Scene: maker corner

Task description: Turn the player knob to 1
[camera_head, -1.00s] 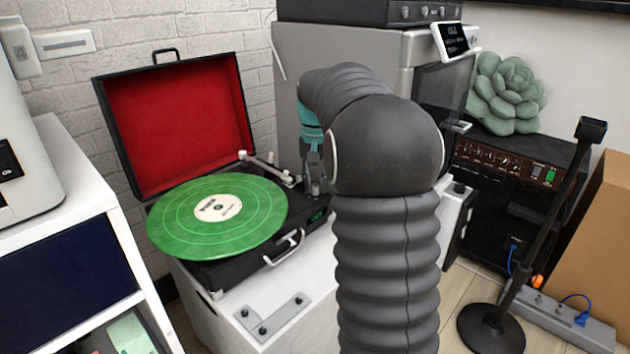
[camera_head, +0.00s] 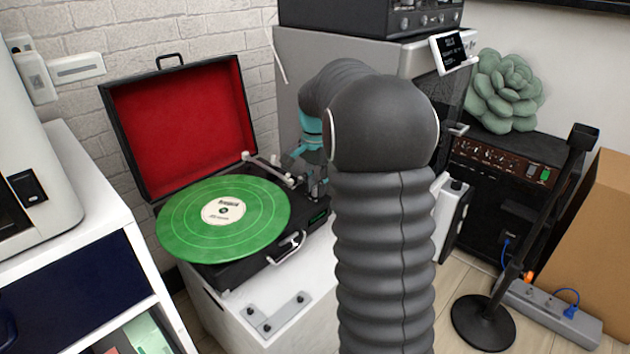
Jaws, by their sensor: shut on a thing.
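The record player (camera_head: 268,268) is an open black case with a red-lined lid (camera_head: 187,122). A green record (camera_head: 188,232) with a cream label lies on its platter, and the tonearm (camera_head: 272,168) is at the back right of the deck. My gripper (camera_head: 318,192) points down at the right side of the deck, partly hidden behind my arm. Its fingers are shut on the player knob, which they cover. The knob's pointer and marks cannot be made out. A small green display (camera_head: 318,218) shows on the deck just in front of the fingers.
The player stands on a white cabinet (camera_head: 238,322) with a grey bracket plate (camera_head: 280,312). A grey machine (camera_head: 290,85) rises close behind my arm. A black amplifier (camera_head: 510,185), a stand (camera_head: 490,322) and a power strip (camera_head: 560,318) are to the right.

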